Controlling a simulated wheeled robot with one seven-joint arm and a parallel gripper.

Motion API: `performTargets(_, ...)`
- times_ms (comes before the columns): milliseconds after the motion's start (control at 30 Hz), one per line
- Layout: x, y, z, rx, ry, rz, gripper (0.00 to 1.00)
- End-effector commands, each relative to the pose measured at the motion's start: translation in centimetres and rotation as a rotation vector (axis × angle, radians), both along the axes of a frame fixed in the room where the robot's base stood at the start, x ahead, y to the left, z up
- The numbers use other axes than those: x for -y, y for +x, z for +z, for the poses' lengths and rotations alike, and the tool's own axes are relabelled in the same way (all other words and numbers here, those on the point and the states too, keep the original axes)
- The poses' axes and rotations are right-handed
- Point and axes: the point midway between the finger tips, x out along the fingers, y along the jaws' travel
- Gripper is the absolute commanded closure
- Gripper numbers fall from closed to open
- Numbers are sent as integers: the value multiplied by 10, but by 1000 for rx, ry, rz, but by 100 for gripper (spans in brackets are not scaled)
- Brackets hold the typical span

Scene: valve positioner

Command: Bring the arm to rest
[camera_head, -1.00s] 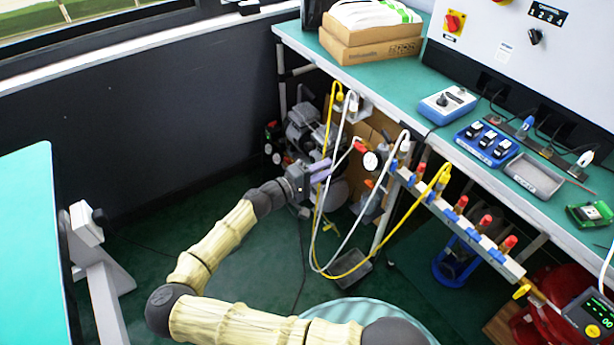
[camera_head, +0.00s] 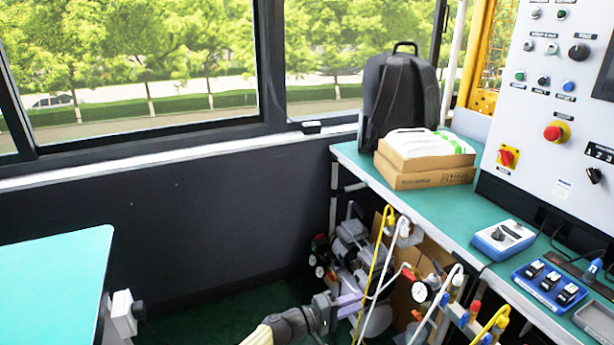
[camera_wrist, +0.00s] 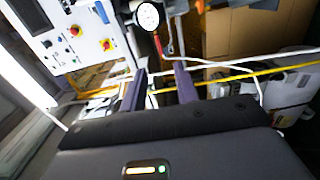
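My gripper (camera_head: 350,303) is low in the head view, in front of the equipment beneath the workbench. In the wrist view its two purple-grey fingers (camera_wrist: 160,80) stand apart, with nothing held between them. A white hose (camera_wrist: 225,68) and a yellow hose (camera_wrist: 245,77) cross the wrist view near the fingers; I cannot tell whether they touch. In the head view the yellow hose (camera_head: 376,270) hangs right beside the gripper. My arm reaches in from the bottom edge, and most of it is out of frame.
A green-topped workbench (camera_head: 440,217) holds a cardboard box (camera_head: 425,178), a backpack (camera_head: 400,95) and a blue meter (camera_head: 503,240). A control panel (camera_head: 545,130) stands behind it. A round gauge (camera_wrist: 147,17) is close ahead in the wrist view. Another table (camera_head: 50,275) is at left.

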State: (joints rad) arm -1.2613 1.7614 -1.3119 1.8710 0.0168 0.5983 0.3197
Motion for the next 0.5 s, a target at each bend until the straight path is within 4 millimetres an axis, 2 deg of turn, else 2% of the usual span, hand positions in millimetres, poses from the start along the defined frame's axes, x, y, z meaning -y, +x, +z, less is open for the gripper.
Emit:
performTargets(167,34,-19,-14,-52,113,-112,69)
performTargets(300,62,-45,-32,-112,256,-231,69)
performTargets(500,81,-83,-55,-190,471,-370,69)
